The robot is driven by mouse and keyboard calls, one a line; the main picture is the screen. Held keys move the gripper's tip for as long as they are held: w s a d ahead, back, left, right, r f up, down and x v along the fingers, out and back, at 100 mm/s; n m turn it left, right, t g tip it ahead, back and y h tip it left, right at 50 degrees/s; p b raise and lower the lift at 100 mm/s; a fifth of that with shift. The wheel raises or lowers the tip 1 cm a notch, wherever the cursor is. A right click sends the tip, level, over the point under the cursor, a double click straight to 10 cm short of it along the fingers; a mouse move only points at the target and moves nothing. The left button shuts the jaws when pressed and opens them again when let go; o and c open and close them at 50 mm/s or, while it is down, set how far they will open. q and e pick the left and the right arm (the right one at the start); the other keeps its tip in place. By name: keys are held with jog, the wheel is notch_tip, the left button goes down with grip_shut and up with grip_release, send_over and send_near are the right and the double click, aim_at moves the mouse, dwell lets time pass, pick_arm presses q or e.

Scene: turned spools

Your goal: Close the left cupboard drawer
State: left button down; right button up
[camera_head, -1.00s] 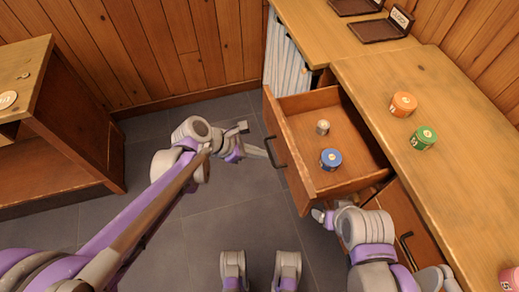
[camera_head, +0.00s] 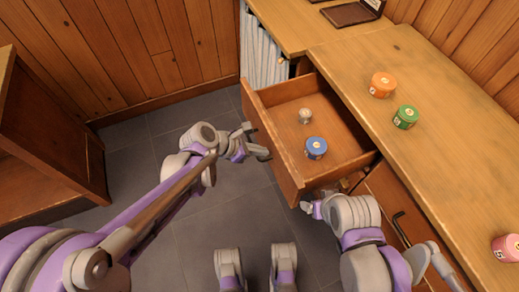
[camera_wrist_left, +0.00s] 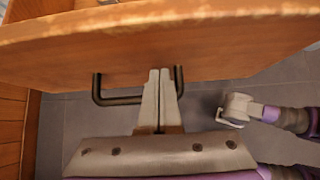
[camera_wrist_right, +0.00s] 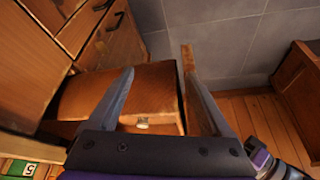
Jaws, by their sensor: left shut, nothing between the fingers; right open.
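The left cupboard drawer (camera_head: 277,150) is pulled well out, with a dark bar handle on its front. My left gripper (camera_head: 264,155) is at the drawer's front by the handle. In the left wrist view its fingers (camera_wrist_left: 158,80) are together and empty, overlapping the handle (camera_wrist_left: 115,101) near the drawer front (camera_wrist_left: 220,55); contact is unclear. My right gripper (camera_head: 308,208) is near the drawer's lower front corner. In the right wrist view its fingers (camera_wrist_right: 160,90) are spread, with nothing held.
The counter (camera_head: 420,150) right of the drawer carries an orange spool (camera_head: 382,84), a green spool (camera_head: 405,117) and a pink spool (camera_head: 507,248). A dark tray (camera_head: 350,14) lies at the back. Another wooden cabinet (camera_head: 50,140) stands left. Grey floor lies free between.

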pick_arm(q)
jog(key=w+d, duration=0.2)
jog(key=d, duration=0.6)
jog(key=w+d, duration=0.3)
jog(key=d, duration=0.5)
jog(key=w+d, duration=0.3)
jog(key=d, duration=0.5)
jog(key=shift+d, duration=0.35)
jog(key=shift+w+d, duration=0.15)
jog(key=shift+d, duration=0.25)
jog(key=shift+d+r, duration=0.1)
